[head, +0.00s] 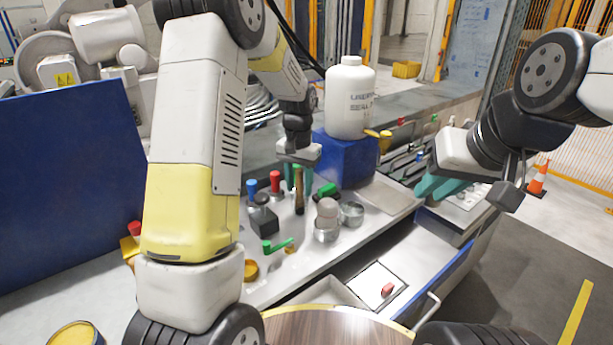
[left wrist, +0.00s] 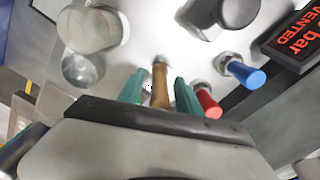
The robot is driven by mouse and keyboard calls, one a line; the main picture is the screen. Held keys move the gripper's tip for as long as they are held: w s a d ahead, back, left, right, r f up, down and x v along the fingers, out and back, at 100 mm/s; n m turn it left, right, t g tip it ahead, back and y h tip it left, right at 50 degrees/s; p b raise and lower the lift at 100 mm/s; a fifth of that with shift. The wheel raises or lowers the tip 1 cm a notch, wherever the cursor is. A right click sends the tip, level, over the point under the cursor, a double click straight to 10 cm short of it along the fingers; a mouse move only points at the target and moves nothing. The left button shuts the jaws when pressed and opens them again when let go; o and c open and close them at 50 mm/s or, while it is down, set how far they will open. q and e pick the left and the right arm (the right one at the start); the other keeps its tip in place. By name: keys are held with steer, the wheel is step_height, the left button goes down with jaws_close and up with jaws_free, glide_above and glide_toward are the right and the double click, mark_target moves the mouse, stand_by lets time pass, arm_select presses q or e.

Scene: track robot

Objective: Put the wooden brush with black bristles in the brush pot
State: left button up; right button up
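A brush with a wooden handle (head: 299,194) stands upright on the grey bench, and its handle (left wrist: 160,84) shows in the left wrist view. My left gripper (head: 298,184) is over it from above, with its teal fingers (left wrist: 159,92) on either side of the handle. A gap shows between fingers and handle, so the gripper looks open. The bristles cannot be made out. An open metal cup (head: 351,213) stands to the right, possibly the brush pot. My right gripper (head: 440,187) hangs over the bench's right part; its opening is unclear.
A red-handled tool (head: 275,182) and a blue-handled tool (head: 252,188) stand close left of the brush. A grey-topped metal container (head: 327,220) stands beside the cup. A white bottle (head: 350,98) sits on a blue box (head: 345,158) behind. An open drawer (head: 390,262) is in front.

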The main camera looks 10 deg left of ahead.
arm_select(q)
step_height(320, 180, up, 12)
steer(key=shift+r, duration=0.15)
steer(key=s+a+r+n+t+h, duration=0.1)
steer(key=s+r+t, duration=0.2)
steer(key=s, duration=1)
steer(key=s+a+r+n+t+h, duration=0.1)
steer(key=s+r+n+t, duration=0.1)
steer(key=s, duration=1.1)
steer(key=shift+r+t, duration=0.6)
steer(key=shift+r, duration=0.25)
